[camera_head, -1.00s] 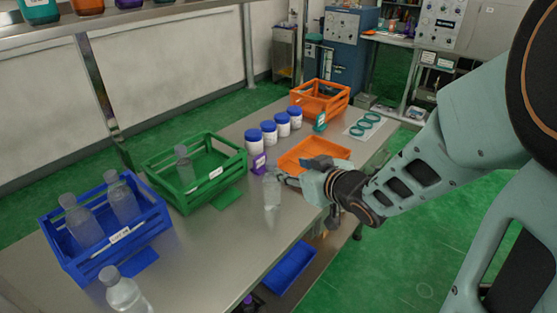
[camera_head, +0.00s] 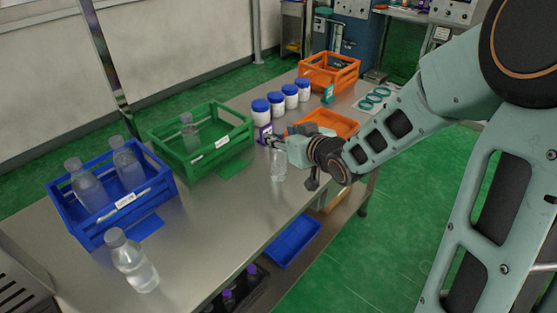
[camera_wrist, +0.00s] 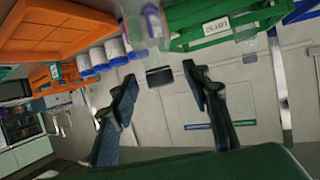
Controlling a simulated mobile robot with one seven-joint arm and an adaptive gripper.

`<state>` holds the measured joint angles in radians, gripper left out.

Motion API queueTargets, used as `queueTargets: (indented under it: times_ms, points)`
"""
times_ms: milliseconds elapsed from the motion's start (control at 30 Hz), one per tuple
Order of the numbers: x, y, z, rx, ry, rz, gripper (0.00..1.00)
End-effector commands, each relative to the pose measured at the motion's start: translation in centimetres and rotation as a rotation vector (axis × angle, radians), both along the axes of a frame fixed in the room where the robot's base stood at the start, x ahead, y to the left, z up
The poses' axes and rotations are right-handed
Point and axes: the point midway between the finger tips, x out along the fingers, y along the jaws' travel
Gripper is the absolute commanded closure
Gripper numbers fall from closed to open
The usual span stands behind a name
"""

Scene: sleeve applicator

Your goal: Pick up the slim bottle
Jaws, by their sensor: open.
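A slim clear bottle (camera_head: 278,168) stands upright on the metal table, left of the orange tray, in the head view. My gripper (camera_head: 274,143) is at its top end and hides its neck and cap. A clear, blurred bottle shape (camera_wrist: 143,28) shows at the top of that view, beyond the fingertips. I cannot tell from these views whether a finger touches the bottle. A wider clear bottle (camera_head: 133,262) stands at the table's near end.
A blue crate (camera_head: 120,205) holds two clear bottles; a green crate (camera_head: 212,160) holds one. Several blue-lidded white jars (camera_head: 275,105) stand behind my gripper. An orange tray (camera_head: 335,121) and orange crate (camera_head: 330,72) lie beyond. The table's middle (camera_head: 220,215) is clear.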

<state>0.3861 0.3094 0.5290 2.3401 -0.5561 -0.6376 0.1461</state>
Motion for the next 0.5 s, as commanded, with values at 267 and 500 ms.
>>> queueTargets:
  times_ms: [267, 500]
  points:
    - [1.7, 1.0, -0.9, 0.0, 0.001, -0.001, 0.56]
    - [1.7, 1.0, -0.8, -0.001, 0.001, -0.001, 0.62]
